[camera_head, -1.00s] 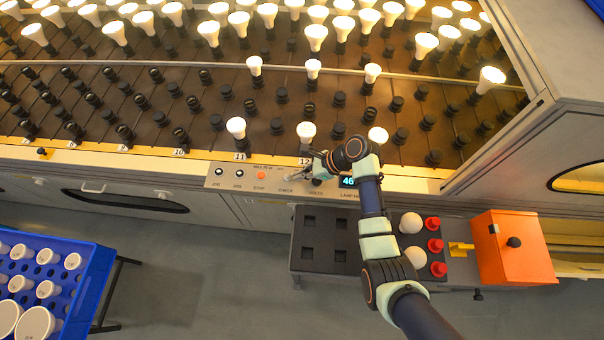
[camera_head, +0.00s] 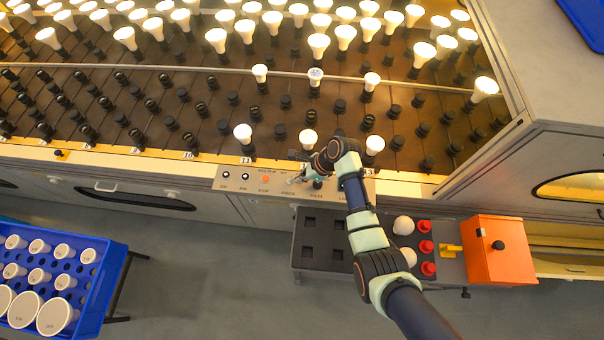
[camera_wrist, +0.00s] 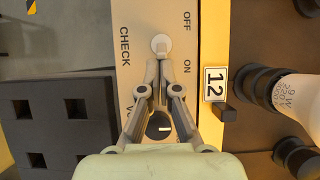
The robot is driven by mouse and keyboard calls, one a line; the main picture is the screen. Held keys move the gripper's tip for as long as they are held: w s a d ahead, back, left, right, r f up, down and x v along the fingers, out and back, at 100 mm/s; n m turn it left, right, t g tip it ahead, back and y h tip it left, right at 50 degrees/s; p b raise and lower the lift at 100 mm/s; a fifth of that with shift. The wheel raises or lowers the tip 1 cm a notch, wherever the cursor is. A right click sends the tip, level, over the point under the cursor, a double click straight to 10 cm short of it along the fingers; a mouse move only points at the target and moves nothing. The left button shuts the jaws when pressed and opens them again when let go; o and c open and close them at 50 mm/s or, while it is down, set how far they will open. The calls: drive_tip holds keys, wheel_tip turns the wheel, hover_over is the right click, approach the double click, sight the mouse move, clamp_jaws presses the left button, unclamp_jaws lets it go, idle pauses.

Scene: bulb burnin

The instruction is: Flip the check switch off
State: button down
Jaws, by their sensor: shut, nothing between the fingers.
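The control panel (camera_head: 226,184) lies along the front of the bulb rack. In the wrist view, the check switch (camera_wrist: 160,43) is a small pale toggle beside the printed word CHECK, level between the OFF and ON labels. I cannot tell clearly which way its lever leans. My gripper (camera_wrist: 157,64) is shut and empty, with its fingertips at the ON side of the toggle, very close to it or touching. In the head view, my gripper (camera_head: 298,180) is over the panel near the CHECK label and hides most of the switch.
A dark round knob (camera_wrist: 158,126) lies under my fingers. Lit bulbs stand in the rack behind, one (camera_head: 309,138) close to my wrist. A blue crate (camera_head: 112,262) stands left.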

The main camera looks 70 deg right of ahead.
sight(293, 178)
drive_tip(key=p, duration=0.1)
drive_tip(key=w+r+g+p, duration=0.1)
drive_tip(key=shift+a+r+g+p, duration=0.1)
drive_tip(key=shift+r+g+p, duration=0.2)
drive_tip(key=shift+p, duration=0.05)
drive_tip(key=shift+w+g+p, duration=0.1)
drive_tip(key=shift+g+p, duration=0.4)
drive_tip(key=shift+w+a+f+g+h, duration=0.1)
drive_tip(key=shift+w+g+h, duration=0.25)
drive_tip(key=shift+g, duration=0.25)
drive_tip(key=shift+w+a+f+g+h, duration=0.1)
drive_tip(key=shift+w+g+h, duration=0.2)
drive_tip(key=shift+g, duration=0.3)
drive_tip(key=shift+w+g+b, duration=0.35)
drive_tip(key=shift+g+b, duration=0.1)
drive_tip(key=shift+g, duration=0.35)
drive_tip(key=shift+r, duration=0.15)
drive_tip(key=shift+s, duration=0.15)
drive_tip(key=shift+r+p, duration=0.85)
drive_tip(key=shift+p, duration=0.05)
